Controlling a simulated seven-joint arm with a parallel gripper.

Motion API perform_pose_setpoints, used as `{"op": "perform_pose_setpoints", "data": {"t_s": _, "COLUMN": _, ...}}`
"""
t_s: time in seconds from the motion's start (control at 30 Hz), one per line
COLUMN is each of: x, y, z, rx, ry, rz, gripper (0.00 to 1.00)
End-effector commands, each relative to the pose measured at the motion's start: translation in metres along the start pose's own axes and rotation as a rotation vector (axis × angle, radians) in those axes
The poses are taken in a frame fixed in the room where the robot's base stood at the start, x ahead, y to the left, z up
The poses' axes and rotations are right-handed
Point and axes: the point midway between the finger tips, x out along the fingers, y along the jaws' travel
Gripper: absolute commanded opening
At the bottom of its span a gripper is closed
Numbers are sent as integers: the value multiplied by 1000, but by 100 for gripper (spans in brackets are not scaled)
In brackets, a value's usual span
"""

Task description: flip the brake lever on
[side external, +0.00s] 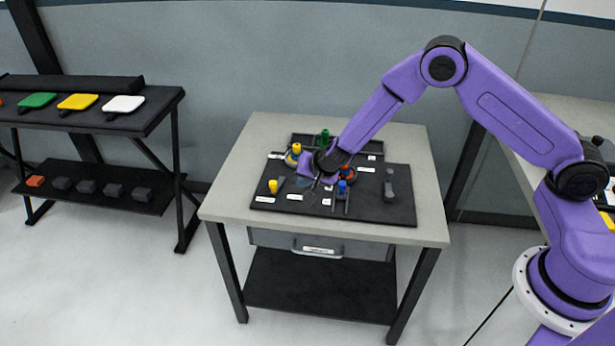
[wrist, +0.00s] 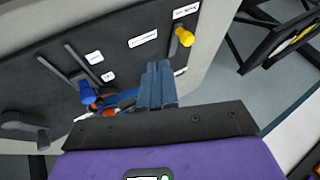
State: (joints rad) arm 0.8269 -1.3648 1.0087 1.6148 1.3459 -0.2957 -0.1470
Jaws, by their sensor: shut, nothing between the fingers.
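A black control board (side external: 375,208) lies on the table with several levers and knobs. A yellow-knobbed lever (side external: 273,186) stands at its front left; in the wrist view its knob (wrist: 185,37) is right of my fingertips, apart from them. A blue-knobbed lever (side external: 342,187) stands in a slot near the front middle and shows in the wrist view (wrist: 87,91). A dark grey handle (side external: 389,186) is at the right. The labels are too small to read, so I cannot tell which is the brake lever. My gripper (wrist: 158,66) is shut and empty, low over the board's middle.
Another yellow knob (side external: 296,148), a green knob (side external: 325,135) and an orange-red part (side external: 347,171) stand close around my gripper. A grey drawer (side external: 318,246) hangs under the tabletop (side external: 232,196). A black shelf (side external: 160,108) with coloured paddles stands at the left.

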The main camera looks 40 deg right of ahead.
Motion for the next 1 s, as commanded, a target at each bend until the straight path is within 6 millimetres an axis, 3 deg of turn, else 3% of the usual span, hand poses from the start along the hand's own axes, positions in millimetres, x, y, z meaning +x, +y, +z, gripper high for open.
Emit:
{"op": "perform_pose_setpoints", "data": {"t_s": 0.23, "x": -20, "y": -1, "z": 1, "rx": 0, "ry": 0, "rz": 0, "gripper": 0}}
{"op": "perform_pose_setpoints", "data": {"t_s": 0.8, "x": -24, "y": -3, "z": 2, "rx": -6, "ry": -5, "rz": -5, "gripper": 0}}
{"op": "perform_pose_setpoints", "data": {"t_s": 0.9, "x": -37, "y": -14, "z": 10, "rx": -48, "ry": -39, "rz": -39, "gripper": 0}}
{"op": "perform_pose_setpoints", "data": {"t_s": 1.0, "x": -68, "y": -34, "z": 30, "rx": -144, "ry": -116, "rz": -109, "gripper": 0}}
